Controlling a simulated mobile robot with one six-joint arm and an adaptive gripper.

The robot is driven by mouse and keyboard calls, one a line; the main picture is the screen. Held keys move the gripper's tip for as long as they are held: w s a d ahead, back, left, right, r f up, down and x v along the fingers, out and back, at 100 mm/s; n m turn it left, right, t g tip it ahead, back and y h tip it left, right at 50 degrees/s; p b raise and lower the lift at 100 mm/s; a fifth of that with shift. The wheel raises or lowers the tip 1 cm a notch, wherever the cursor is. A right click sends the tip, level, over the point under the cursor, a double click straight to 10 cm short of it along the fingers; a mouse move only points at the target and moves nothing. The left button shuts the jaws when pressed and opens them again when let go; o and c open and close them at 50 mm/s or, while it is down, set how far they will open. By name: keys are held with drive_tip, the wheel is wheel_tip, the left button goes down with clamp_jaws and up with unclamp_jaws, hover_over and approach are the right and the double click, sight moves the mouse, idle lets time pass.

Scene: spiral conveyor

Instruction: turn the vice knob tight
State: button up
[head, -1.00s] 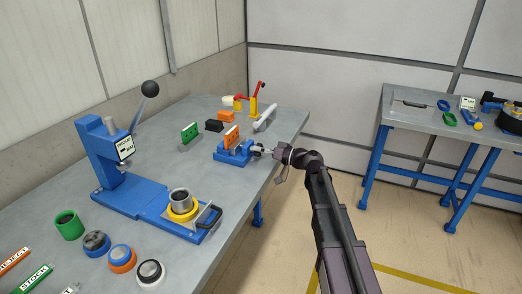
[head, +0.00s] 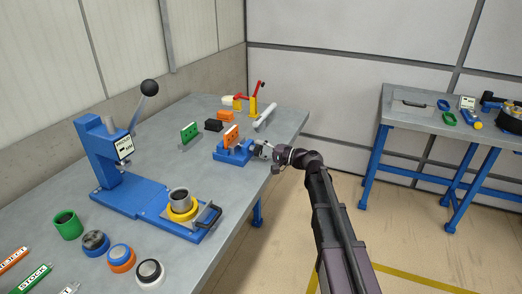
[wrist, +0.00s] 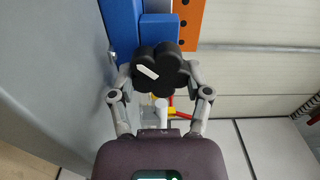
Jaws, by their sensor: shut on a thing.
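The blue vice (head: 233,157) stands near the right edge of the long grey bench, with an upright orange plate (head: 231,137) in it. In the wrist view the vice's blue body (wrist: 160,28) and the orange plate with dark holes (wrist: 189,20) show beyond the knob. The black lobed vice knob (wrist: 168,62) has a white pointer mark that lies aslant. My gripper (wrist: 160,76) is shut on the knob, one finger on each side. In the head view my gripper (head: 262,150) is at the vice's right end and hides most of the knob.
A blue press (head: 110,155) with a black-ball lever stands on the left of the bench. A green plate (head: 189,134), a black block (head: 213,125) and a red-handled clamp (head: 253,106) are behind the vice. A second table (head: 420,115) stands at the right.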

drive_tip(key=m, duration=0.3)
drive_tip(key=shift+a+m, duration=0.1)
drive_tip(key=shift+m, duration=0.2)
drive_tip(key=shift+f+m, duration=0.15)
drive_tip(key=shift+m, duration=1.85)
drive_tip(key=o, duration=1.2)
drive_tip(key=shift+c, duration=0.2)
drive_tip(key=v, duration=1.2)
drive_tip(key=shift+s, duration=0.1)
